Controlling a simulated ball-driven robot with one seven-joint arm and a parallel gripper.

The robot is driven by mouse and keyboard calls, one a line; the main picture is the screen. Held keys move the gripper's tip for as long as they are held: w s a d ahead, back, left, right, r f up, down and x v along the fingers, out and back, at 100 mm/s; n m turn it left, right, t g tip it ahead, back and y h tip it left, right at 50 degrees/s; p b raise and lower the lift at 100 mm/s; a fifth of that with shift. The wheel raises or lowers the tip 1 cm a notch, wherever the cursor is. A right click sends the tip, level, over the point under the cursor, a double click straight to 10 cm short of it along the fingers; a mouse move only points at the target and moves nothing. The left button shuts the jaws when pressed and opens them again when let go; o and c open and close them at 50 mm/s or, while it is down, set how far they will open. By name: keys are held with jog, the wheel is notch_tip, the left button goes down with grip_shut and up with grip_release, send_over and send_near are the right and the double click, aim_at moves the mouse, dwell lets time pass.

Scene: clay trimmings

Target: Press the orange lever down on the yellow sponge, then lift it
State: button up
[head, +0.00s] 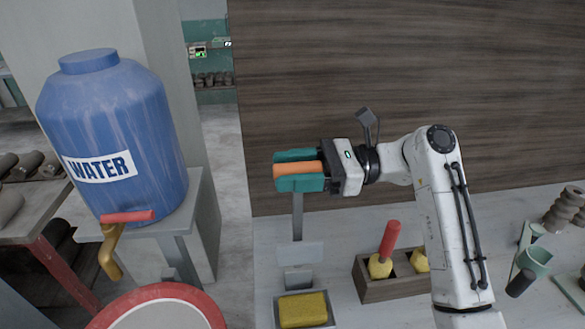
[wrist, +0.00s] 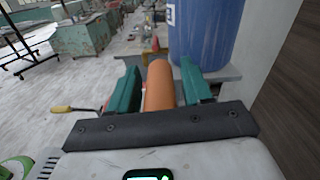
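The orange lever handle (head: 296,170) sits at the top of an upright grey metal arm (head: 297,215), raised well above the yellow sponge (head: 302,310). The sponge lies in a grey tray at the bottom of the head view. My gripper (head: 278,170) has teal fingers, one on each side of the handle. In the wrist view the orange handle (wrist: 159,88) lies between the fingers, with a narrow gap visible on each side, so the gripper looks open around it. The sponge is not visible in the wrist view.
A blue water jug (head: 115,130) with a red-handled tap stands on a grey stand at left. A wooden block (head: 385,290) holding a red-handled tool and yellow pieces sits right of the sponge tray. A dark wood panel (head: 400,60) rises behind the table.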

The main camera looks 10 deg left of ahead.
grip_shut()
dwell(0.3)
